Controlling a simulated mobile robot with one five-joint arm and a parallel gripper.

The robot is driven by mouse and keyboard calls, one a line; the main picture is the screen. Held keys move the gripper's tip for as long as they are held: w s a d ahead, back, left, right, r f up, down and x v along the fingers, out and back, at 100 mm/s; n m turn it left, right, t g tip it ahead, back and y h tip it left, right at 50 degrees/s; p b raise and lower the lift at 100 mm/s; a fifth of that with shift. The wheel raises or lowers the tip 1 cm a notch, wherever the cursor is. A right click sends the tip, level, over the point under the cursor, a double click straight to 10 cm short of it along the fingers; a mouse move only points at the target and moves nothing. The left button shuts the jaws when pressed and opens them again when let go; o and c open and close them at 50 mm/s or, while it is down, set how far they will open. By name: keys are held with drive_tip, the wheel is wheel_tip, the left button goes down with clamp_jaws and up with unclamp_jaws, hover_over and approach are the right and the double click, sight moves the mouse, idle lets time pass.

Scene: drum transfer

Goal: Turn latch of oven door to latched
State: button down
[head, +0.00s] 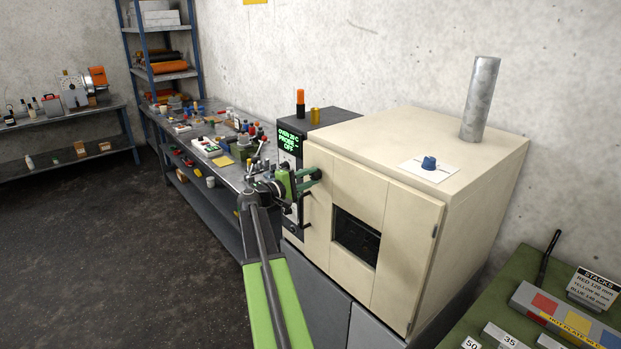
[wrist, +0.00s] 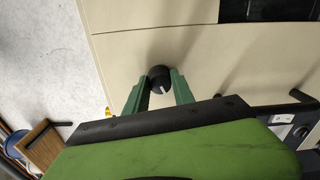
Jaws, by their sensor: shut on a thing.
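The cream oven (head: 408,250) stands right of centre in the head view, with a dark window in its door (head: 318,210). The door looks shut. In the head view my gripper (head: 310,178) reaches the upper left of the oven front and hides the latch. I cannot tell from the mark whether it is latched.
A dark control panel (head: 289,150) with a green display reading oven 20 C, probe off, is left of the door. A cluttered bench (head: 215,150) runs behind my arm. A green table (head: 520,290) with labelled blocks is at lower right. The floor at left is clear.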

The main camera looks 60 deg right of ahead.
drive_tip(key=shift+m, duration=2.2)
drive_tip(key=c, duration=1.1)
unclamp_jaws()
drive_tip(key=shift+s, duration=0.1)
drive_tip(key=shift+o, duration=0.2)
drive_tip(key=v, duration=1.7)
drive_tip(key=shift+a, duration=0.1)
